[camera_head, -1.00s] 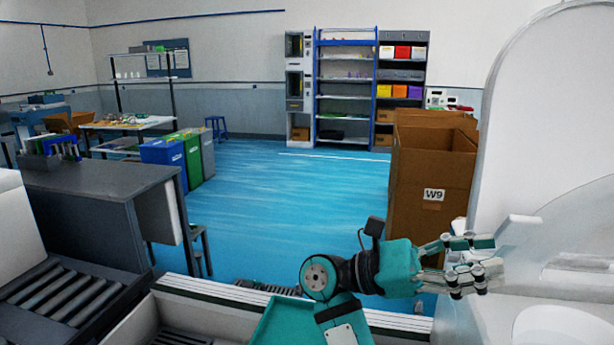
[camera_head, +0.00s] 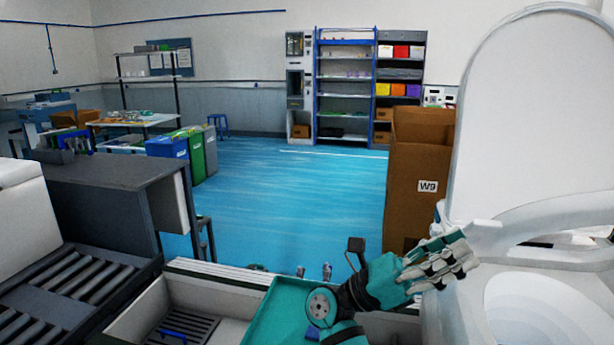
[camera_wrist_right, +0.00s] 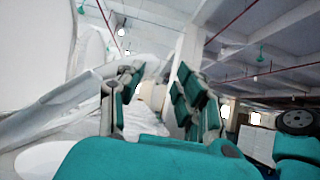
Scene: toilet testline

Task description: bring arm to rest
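My right arm comes in from the bottom of the head view. Its teal right gripper (camera_head: 468,253) points to the right and up, beside the white toilet (camera_head: 540,110) with its raised lid. In the head view its grey fingers overlap the toilet's left edge; I cannot tell whether they touch it. The right wrist view shows the two fingers (camera_wrist_right: 160,95) apart with nothing held between them. White toilet parts (camera_wrist_right: 55,110) show to the left and beyond the fingers there. My left gripper is not in view.
A teal tray (camera_head: 268,318) lies below my right arm. A brown box marked W9 (camera_head: 410,215) stands behind the gripper. A roller conveyor (camera_head: 70,290) and grey counter (camera_head: 105,173) are at the left. Blue floor (camera_head: 290,190) is clear in the middle.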

